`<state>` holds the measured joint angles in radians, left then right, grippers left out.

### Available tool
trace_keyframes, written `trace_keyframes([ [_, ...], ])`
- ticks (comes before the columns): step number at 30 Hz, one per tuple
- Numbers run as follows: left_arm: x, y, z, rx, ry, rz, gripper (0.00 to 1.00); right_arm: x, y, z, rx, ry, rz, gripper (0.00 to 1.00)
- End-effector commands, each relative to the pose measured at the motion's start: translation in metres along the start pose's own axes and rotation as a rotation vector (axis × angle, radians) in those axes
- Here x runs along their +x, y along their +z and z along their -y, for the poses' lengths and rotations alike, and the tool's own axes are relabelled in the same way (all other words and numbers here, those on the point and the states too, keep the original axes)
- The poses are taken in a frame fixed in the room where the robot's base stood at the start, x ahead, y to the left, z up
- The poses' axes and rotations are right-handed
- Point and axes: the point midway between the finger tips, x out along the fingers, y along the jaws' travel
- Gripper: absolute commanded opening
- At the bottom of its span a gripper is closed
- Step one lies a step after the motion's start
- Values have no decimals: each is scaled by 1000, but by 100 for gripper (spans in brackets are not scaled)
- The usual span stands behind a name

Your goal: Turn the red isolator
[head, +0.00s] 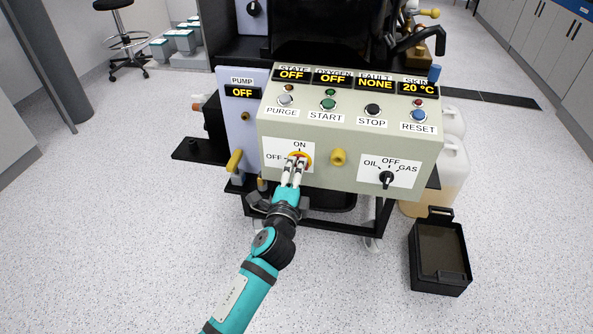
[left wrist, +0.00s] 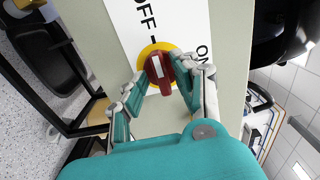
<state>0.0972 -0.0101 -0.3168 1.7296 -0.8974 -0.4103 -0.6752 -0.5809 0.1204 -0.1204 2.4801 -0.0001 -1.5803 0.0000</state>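The red isolator (left wrist: 160,72) is a red knob on a yellow disc, on a white plate marked OFF and ON. In the left wrist view its white line points roughly toward the OFF mark, slightly tilted. In the head view the isolator (head: 301,160) is at the left of the panel's front, partly hidden by my gripper. My left gripper (head: 293,167) is at the knob. In the left wrist view the fingers of my left gripper (left wrist: 160,82) stand apart on either side of the knob, very close to it; contact is unclear. My right gripper is not in view.
The beige control panel (head: 350,115) carries displays, buttons, a yellow knob (head: 339,157) and a black OIL/OFF/GAS selector (head: 387,179). A yellow handle (head: 234,160) is left of it. A black bin (head: 440,286) stands on the floor at right. The floor in front is mostly clear.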

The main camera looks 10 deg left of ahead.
Motion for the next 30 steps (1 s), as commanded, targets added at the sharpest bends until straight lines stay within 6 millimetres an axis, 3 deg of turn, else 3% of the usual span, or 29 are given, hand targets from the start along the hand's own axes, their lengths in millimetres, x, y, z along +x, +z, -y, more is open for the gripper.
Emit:
trace_keyframes([
  [11, -5, 0, 0, 2, -2, -1, 36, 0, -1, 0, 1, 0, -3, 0],
  [14, -18, 0, 0, 2, -1, -2, 36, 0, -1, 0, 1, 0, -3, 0],
  [24, -89, 0, -1, 1, 1, 0, 36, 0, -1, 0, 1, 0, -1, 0],
  [30, -114, 0, 0, 0, -1, 0, 36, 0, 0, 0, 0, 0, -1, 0],
])
